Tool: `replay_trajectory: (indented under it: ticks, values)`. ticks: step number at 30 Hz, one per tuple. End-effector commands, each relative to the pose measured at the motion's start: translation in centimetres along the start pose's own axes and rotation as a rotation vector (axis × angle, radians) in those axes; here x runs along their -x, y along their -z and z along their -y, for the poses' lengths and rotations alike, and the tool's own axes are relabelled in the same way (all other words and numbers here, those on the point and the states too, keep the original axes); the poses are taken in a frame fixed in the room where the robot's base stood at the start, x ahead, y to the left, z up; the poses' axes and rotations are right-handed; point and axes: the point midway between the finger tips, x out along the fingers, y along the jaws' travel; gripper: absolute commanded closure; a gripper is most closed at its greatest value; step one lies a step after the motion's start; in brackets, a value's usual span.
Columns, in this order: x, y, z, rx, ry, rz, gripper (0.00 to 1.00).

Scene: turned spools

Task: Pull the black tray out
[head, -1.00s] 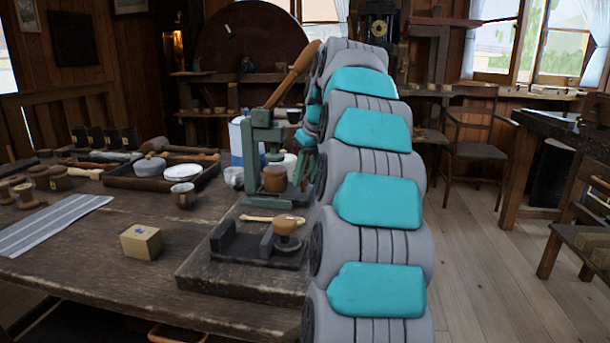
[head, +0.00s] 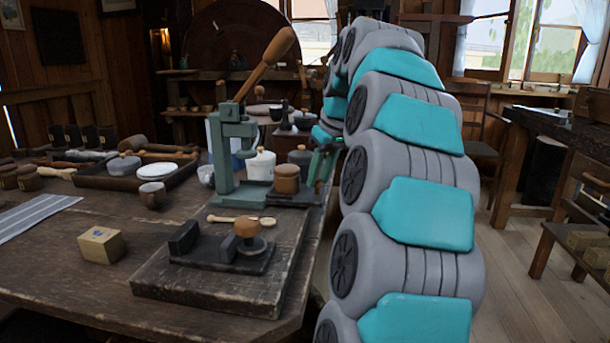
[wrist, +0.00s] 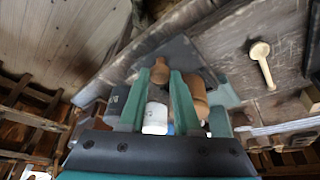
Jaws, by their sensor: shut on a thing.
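The black tray (head: 305,201) is a flat dark plate beside the green lever press (head: 224,165), its right part clear of the press. A brown lidded jar (head: 287,181) stands on it; the jar also shows in the wrist view (wrist: 198,95). My gripper (head: 319,186) is at the tray's right end. In the wrist view, my gripper's green fingers (wrist: 160,78) close around a wooden knob (wrist: 159,68) against the dark tray (wrist: 183,52). My arm hides the area behind the gripper in the head view.
A white lidded jar (head: 261,164) and a grey jar (head: 301,158) stand behind. In front, a thick board (head: 165,290) carries a wooden spoon (head: 242,220) and a dark fixture (head: 215,257) with a knob. The bench edge is close on the right; floor lies beyond.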

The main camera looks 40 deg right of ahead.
Motion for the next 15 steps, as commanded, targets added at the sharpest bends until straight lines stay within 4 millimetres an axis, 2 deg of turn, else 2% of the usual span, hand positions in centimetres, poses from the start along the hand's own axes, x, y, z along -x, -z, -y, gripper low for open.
replay_trajectory:
  ticks: [7,8,15]
  values:
    - [0.05,0.03,-0.09,0.000,-0.002,-0.001,1.00]
    - [0.05,0.02,-0.08,0.000,-0.001,-0.001,0.65]
    - [0.04,0.01,-0.04,0.000,0.000,0.000,0.40]
